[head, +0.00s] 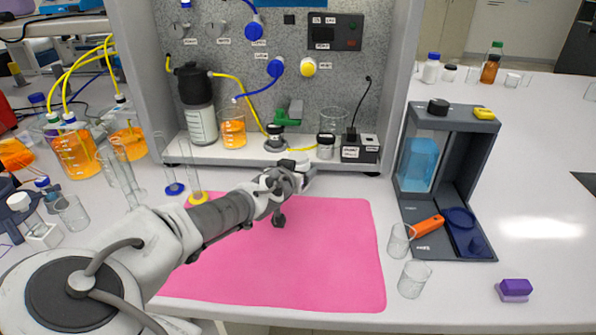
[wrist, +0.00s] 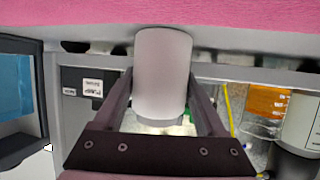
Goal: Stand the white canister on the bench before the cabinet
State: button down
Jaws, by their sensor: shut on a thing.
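The white canister (wrist: 163,75) is a plain pale cylinder between the two fingers of my gripper (wrist: 160,108) in the wrist view. The fingers are shut on its sides. In the head view, my gripper (head: 298,174) is over the far edge of the pink mat, in front of the cabinet (head: 240,157). Only a small pale part of the canister (head: 292,158) shows there, the rest being hidden by my wrist. I cannot tell whether its base touches the bench (head: 345,183).
A black-topped bottle (head: 198,110), an orange beaker (head: 232,128) and a black box (head: 360,148) stand in the cabinet. The pink mat (head: 325,250) is clear. Glass cylinders (head: 185,165) stand left; a grey stand (head: 450,150) and two empty beakers (head: 412,280) stand right.

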jog(key=shift+r, duration=0.1)
grip_release()
jog(key=shift+f, duration=0.2)
jog(key=shift+r, duration=0.25)
